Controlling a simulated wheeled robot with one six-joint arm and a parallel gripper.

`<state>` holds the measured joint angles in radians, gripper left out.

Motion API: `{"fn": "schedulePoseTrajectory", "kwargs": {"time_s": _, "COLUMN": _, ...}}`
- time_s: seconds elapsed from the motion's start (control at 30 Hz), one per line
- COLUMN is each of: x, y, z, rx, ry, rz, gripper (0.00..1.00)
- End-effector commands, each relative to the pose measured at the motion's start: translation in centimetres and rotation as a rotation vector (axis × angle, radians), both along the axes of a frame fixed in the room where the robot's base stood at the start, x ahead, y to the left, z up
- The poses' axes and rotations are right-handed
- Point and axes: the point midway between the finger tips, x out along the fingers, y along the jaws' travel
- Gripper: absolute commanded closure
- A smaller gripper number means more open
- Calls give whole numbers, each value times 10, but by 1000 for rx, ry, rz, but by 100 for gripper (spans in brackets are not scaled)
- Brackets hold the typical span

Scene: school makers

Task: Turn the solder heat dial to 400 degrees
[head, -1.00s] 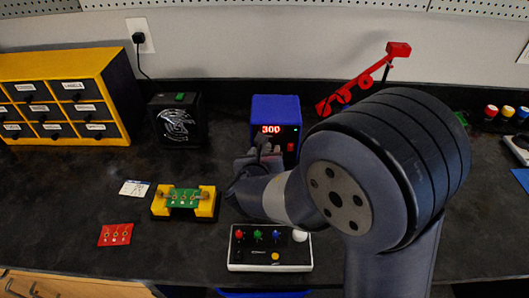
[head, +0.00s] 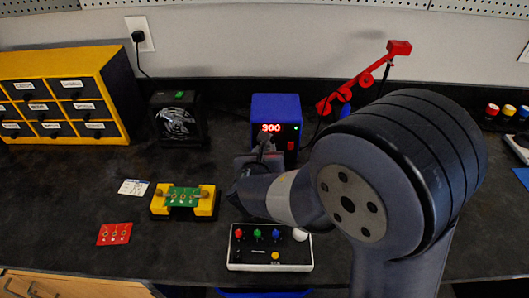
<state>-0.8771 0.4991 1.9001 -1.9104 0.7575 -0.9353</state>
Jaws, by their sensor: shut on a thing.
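The blue solder station (head: 276,106) stands at the back of the bench, right of the fan. Its red display (head: 271,127) reads 300. My gripper (head: 262,150) is at the front face of the station, below the display, shut on the heat dial. The dial itself is hidden behind the gripper and wrist, so its pointer cannot be seen. A red switch on the station's right side stays visible.
A fan (head: 179,120), a yellow drawer cabinet (head: 65,97) and a green circuit board in a yellow holder (head: 182,201) stand to the left. A white control box (head: 270,248) lies close in front of my wrist. A red jointed arm (head: 365,79) rises behind my arm.

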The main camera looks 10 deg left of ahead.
Motion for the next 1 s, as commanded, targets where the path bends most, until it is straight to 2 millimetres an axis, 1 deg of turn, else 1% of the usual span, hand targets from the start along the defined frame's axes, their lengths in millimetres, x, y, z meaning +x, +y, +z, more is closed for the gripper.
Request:
{"fn": "schedulePoseTrajectory", "kwargs": {"time_s": 0.03, "x": 0, "y": -1, "z": -3, "rx": 22, "ry": 3, "rz": -2, "gripper": 96}}
{"fn": "schedulePoseTrajectory", "kwargs": {"time_s": 0.17, "x": 0, "y": -2, "z": -5, "rx": 97, "ry": 19, "rz": -3, "gripper": 96}}
{"fn": "schedulePoseTrajectory", "kwargs": {"time_s": 0.4, "x": 1, "y": -3, "z": -7, "rx": 293, "ry": 65, "rz": -2, "gripper": 96}}
{"fn": "schedulePoseTrajectory", "kwargs": {"time_s": 0.7, "x": 1, "y": -5, "z": -6, "rx": 537, "ry": 125, "rz": 0, "gripper": 96}}
{"fn": "schedulePoseTrajectory", "kwargs": {"time_s": 1.0, "x": 2, "y": -6, "z": -4, "rx": 703, "ry": 167, "rz": -1, "gripper": 96}}
